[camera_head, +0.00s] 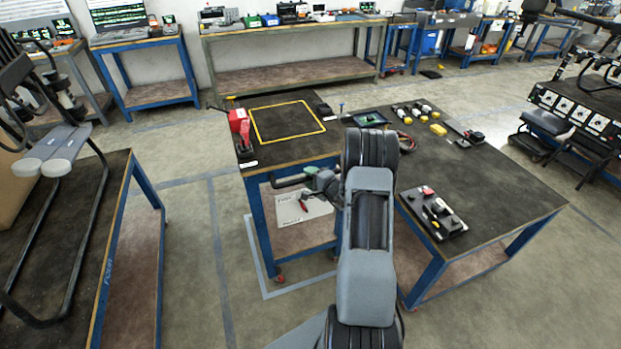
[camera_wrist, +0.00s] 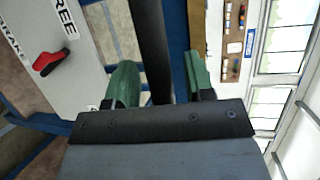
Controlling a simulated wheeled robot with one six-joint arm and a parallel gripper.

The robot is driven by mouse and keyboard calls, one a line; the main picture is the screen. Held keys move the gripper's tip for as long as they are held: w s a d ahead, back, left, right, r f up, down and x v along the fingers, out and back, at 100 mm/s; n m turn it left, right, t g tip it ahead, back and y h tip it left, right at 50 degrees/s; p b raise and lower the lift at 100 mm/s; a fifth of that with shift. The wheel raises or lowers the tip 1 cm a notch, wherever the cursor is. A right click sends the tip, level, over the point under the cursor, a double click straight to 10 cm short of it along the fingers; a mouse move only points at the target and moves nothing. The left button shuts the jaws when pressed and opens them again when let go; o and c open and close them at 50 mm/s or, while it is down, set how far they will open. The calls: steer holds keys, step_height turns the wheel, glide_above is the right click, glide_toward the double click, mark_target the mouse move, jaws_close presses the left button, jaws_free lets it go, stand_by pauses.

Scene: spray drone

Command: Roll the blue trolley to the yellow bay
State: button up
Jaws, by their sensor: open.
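The blue trolley (camera_head: 262,232) stands centre left in the head view, with a dark top, blue legs and red-hubbed casters. A dark bar handle (camera_head: 290,183) sticks out at its near side. My gripper (camera_head: 322,181) is at this handle, partly hidden by my own arm. In the wrist view, the green fingers of my gripper (camera_wrist: 160,85) are apart, with a dark bar (camera_wrist: 150,45) running between them; whether either finger touches it is unclear. A yellow square outline (camera_head: 258,130) is marked on the trolley's top. I see no yellow bay on the floor.
A pale outline (camera_head: 263,285) surrounds the trolley's foot on the floor. A dark-topped workbench (camera_head: 480,190) with tools stands close on its right. Another bench (camera_head: 85,210) is at the left, with open floor (camera_head: 190,250) between. A red tool (camera_head: 240,128) stands on the trolley.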

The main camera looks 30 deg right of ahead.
steer(key=shift+c, duration=0.2)
jaws_close()
stand_by(0.3)
